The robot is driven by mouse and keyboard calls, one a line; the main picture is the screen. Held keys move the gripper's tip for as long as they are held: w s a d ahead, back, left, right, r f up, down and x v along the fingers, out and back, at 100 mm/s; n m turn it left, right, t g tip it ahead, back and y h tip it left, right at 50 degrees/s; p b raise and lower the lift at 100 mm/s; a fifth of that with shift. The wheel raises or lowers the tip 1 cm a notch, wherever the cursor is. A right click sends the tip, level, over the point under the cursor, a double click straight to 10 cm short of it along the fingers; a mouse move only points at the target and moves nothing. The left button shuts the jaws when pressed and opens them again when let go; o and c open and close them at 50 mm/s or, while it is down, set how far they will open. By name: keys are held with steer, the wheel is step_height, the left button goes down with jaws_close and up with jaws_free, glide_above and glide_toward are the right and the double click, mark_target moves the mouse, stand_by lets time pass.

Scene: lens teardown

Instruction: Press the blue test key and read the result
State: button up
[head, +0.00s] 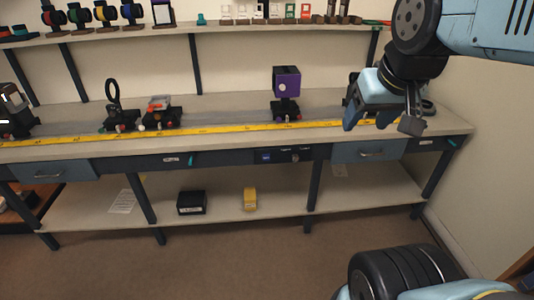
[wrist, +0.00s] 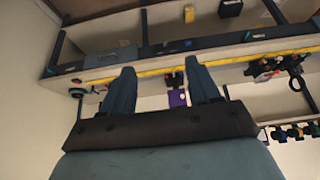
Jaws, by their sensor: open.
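A dark control panel (head: 283,156) is set in the front edge of the bench, below the yellow ruler strip. A small blue patch (head: 265,156), which looks like the blue test key, is on its left part; any result marking is too small to read. My gripper (head: 381,122) is open and empty, in front of the bench to the right of the panel and apart from the blue patch as seen. In the wrist view my gripper's two fingers (wrist: 162,86) are spread, with the bench beyond them, upside down.
A purple box on a mount (head: 286,82) stands on the bench, also visible between my fingers in the wrist view (wrist: 177,98). Other mounts, including a black ring (head: 112,92), stand further left. A black box (head: 191,203) and a yellow block (head: 250,199) lie on the lower shelf.

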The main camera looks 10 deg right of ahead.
stand_by(0.4)
jaws_close()
stand_by(0.4)
stand_by(1.1)
